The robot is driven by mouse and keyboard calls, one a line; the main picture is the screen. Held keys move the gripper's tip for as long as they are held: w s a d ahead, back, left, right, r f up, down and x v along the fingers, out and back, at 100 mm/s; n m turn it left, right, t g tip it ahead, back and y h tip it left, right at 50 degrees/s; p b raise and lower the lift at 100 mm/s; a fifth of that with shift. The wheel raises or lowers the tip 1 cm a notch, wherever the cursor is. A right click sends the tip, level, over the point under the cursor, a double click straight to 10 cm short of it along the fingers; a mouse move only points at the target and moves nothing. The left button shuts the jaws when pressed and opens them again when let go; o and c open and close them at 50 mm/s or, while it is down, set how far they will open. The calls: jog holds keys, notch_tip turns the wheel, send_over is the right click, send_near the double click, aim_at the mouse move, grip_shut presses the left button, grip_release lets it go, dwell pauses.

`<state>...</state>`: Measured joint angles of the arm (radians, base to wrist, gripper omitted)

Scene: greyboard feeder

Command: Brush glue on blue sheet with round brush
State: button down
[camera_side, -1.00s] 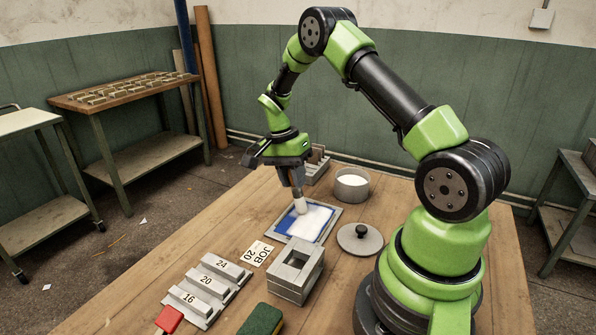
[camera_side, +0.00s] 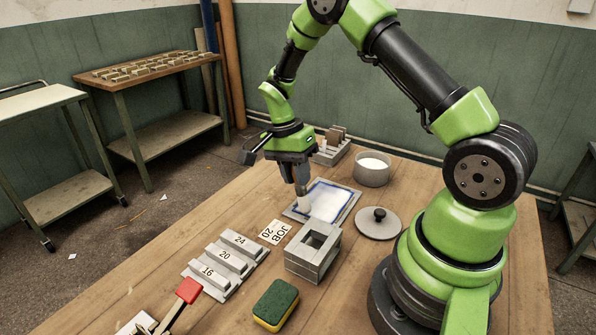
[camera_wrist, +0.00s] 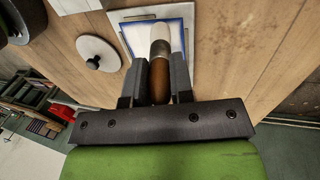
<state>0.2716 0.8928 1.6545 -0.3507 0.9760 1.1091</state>
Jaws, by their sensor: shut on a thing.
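The blue sheet (camera_side: 327,202) lies on a grey plate on the wooden table. White glue covers most of its face, with blue showing along the edges. My gripper (camera_side: 300,187) is above the sheet's left part, shut on the round brush (camera_side: 304,205), whose pale bristles point down at the sheet. Whether they touch it is hard to tell. In the wrist view, my gripper (camera_wrist: 159,85) grips the brown handle of the brush (camera_wrist: 159,50) between both fingers, bristles over the sheet (camera_wrist: 133,45). A grey pot (camera_side: 371,177) of white glue stands behind the sheet.
A round lid (camera_side: 378,225) with a black knob lies right of the sheet. A hollow grey block (camera_side: 313,252), a JOB 20 card (camera_side: 274,233), numbered blocks (camera_side: 228,262), a sponge (camera_side: 276,303) and a red-handled tool (camera_side: 188,290) lie in front. A rack (camera_side: 331,150) stands behind.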

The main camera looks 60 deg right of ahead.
jog(key=shift+d, duration=5.8)
jog(key=shift+s+d, duration=0.1)
jog(key=shift+d, duration=0.15)
jog(key=shift+s, duration=0.4)
jog(key=shift+s+a, duration=0.1)
jog(key=shift+a, duration=6.3)
jog(key=shift+d, duration=5.75)
jog(key=shift+d+r, duration=0.15)
jog(key=shift+d, duration=0.5)
jog(key=s+v, duration=0.1)
jog(key=v, duration=0.6)
jog(key=shift+s+r, duration=0.35)
jog(key=shift+r, duration=0.1)
jog(key=shift+a, duration=0.1)
